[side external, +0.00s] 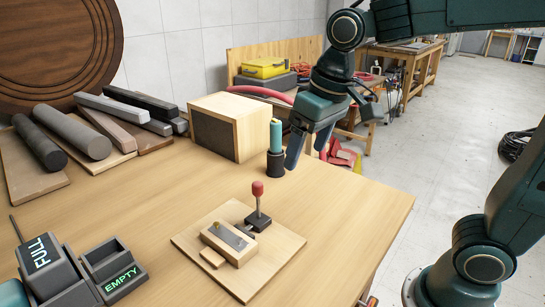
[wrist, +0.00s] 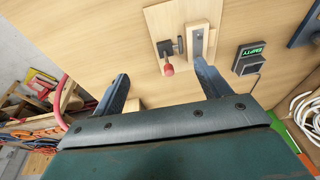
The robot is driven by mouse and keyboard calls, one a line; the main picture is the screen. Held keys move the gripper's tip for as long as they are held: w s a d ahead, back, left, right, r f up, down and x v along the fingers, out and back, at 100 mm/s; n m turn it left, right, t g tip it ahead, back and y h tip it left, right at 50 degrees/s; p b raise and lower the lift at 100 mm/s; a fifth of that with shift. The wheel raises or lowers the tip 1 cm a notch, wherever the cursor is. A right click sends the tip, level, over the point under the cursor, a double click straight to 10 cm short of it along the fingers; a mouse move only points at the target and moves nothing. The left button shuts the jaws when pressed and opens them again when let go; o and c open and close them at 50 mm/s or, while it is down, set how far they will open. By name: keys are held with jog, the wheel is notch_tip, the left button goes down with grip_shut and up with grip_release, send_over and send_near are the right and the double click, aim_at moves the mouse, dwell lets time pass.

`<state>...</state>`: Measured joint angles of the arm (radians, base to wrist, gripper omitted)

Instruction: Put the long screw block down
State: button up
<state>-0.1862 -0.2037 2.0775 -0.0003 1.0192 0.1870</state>
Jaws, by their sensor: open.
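A pale wooden block with a grey strip and a small brass-coloured spot on top (side external: 229,243) rests on a square wooden board (side external: 265,276); I take it as the long screw block. It also shows in the wrist view (wrist: 198,43). Beside it on the board stands a clamp with a red knob (side external: 258,188), also seen in the wrist view (wrist: 168,69). Whether the clamp touches the block is unclear. My gripper (side external: 308,146) is open, above the table, behind and to the right of the board. Nothing shows between its fingers in the wrist view (wrist: 161,79).
A teal cylinder in a dark holder (side external: 276,162) stands close to my gripper, before a wooden box (side external: 247,134). Bins marked FULL (side external: 45,270) and EMPTY (side external: 117,277) stand front left. Bars and rods (side external: 82,132) lie back left. The table's right side is clear.

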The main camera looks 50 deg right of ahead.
jog(key=s+d+f+t, duration=0.1)
jog(key=s+d, duration=0.2)
jog(key=s, duration=0.3)
jog(key=s+d+f+t, duration=0.1)
jog(key=s+d, duration=0.1)
jog(key=s, duration=0.4)
jog(key=shift+s+d+t+h, duration=0.3)
jog(key=shift+s+d+t, duration=0.05)
jog(key=shift+d+t, duration=0.05)
